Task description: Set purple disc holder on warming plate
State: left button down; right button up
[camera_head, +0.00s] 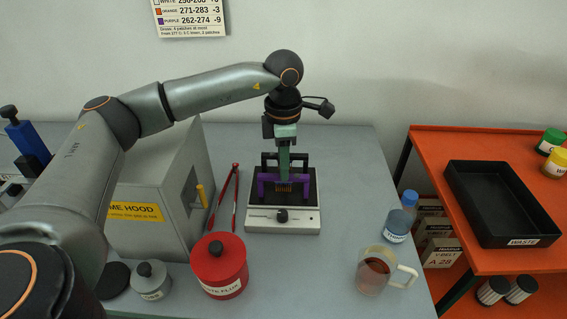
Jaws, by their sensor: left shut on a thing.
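The purple disc holder (263,186) is a purple frame with a dark upright handle, and orange-brown discs show in its middle. It is at the warming plate (258,217), a pale box with a black top and a front knob, near the middle of the table. My left gripper (284,172) points down from above and is shut on the holder. The holder is over the black top; I cannot tell whether it touches it. The gripper and arm hide part of the holder. My right gripper is not in view.
Red tongs (235,185) lie left of the plate beside the grey fume hood (150,230). A red canister (220,268) stands in front. A mug (374,272) and a blue-capped bottle (399,222) stand right. An orange bench (455,150) holds a black waste tray (460,198).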

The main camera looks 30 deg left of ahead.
pick_arm(q)
jog(key=shift+f, duration=0.3)
jog(key=shift+c, duration=0.2)
grip_release()
dwell(0.6)
jog(key=shift+r, duration=0.15)
jog(key=shift+r+p, duration=2.5)
jog(key=shift+r, duration=0.95)
jog(key=shift+f, duration=0.1)
